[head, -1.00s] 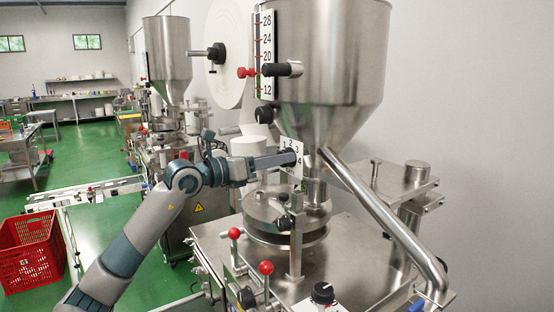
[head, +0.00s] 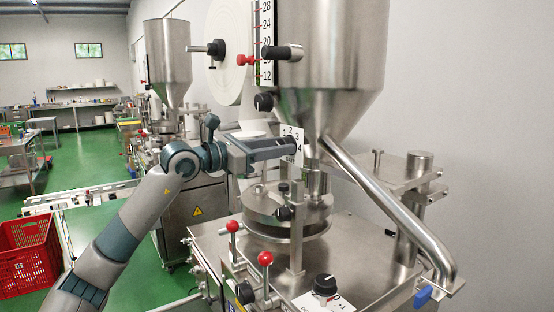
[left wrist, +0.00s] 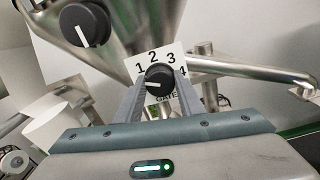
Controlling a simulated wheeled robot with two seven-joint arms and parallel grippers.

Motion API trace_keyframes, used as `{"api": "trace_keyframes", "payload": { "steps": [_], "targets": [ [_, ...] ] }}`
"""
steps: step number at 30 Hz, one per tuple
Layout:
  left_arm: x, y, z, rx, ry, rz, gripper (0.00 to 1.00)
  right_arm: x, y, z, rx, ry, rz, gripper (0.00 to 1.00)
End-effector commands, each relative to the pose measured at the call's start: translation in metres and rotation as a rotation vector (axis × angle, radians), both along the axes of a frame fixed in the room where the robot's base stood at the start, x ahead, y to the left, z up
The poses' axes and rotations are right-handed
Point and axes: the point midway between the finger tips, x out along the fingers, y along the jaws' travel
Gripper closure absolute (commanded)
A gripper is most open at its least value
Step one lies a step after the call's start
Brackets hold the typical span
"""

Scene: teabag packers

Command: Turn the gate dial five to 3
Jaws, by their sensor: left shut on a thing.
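The gate dial (left wrist: 158,79) is a round black knob with a white pointer mark, in the middle of the left wrist view. It sits on a white plate (left wrist: 165,60) numbered 1 to 4. The pointer mark lies toward the left, a little below the 1. My left gripper (left wrist: 157,88) has a finger on each side of the dial and is shut on it. In the head view, my left gripper (head: 290,148) reaches from the left to the numbered plate (head: 288,130) below the hopper, and its fingers mostly hide the dial. My right gripper is not in view.
The steel hopper (head: 330,60) rises above the dial, and a slanted pipe (head: 395,205) runs down to the right. Another black knob (left wrist: 85,25) is close at upper left in the wrist view. Red-topped levers (head: 265,259) and a black dial (head: 325,284) stand on the machine top.

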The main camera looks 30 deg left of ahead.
Motion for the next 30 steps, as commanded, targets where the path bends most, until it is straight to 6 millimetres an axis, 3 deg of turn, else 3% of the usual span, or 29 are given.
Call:
{"api": "trace_keyframes", "payload": {
  "steps": [3, 12, 30],
  "targets": [
    [0.000, 0.000, -0.004, 0.094, -0.040, 0.002, 0.88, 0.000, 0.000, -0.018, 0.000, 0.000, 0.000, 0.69],
    [0.000, -0.001, -0.002, 0.274, -0.113, 0.000, 0.88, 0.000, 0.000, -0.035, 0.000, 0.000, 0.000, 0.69],
    [0.000, -0.001, 0.000, 0.342, -0.140, 0.000, 0.88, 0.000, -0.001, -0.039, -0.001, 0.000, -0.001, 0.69]
  ]
}}
